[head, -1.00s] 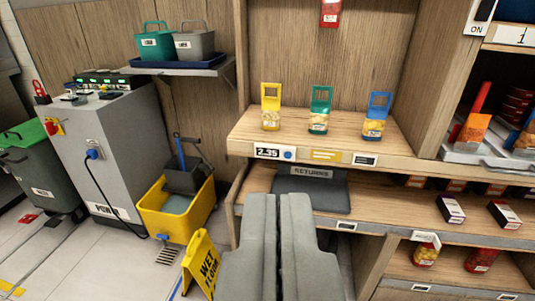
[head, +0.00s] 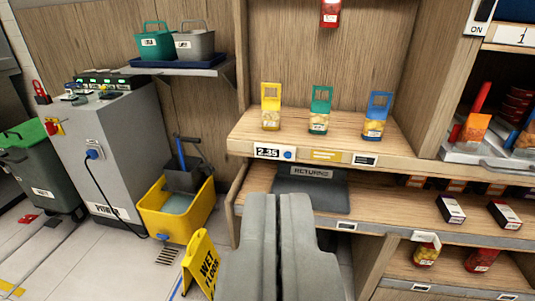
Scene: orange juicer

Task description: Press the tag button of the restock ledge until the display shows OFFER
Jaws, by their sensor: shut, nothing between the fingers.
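The restock ledge (head: 315,146) is a wooden shelf with yellow, green and blue hang-top packs on it. On its front edge at the left is a small display (head: 268,152) that reads 2.35. The blue round tag button (head: 288,154) sits just right of the display's digits. My gripper (head: 278,196) is shut and empty. It is below and in front of the ledge, apart from the button in the picture, with the lower shelf behind it.
A dark returns tray (head: 312,188) lies on the lower shelf behind my gripper. A yellow wet floor sign (head: 201,262) and a yellow mop bucket (head: 178,215) stand on the floor to the left. A grey cabinet (head: 108,145) stands further left.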

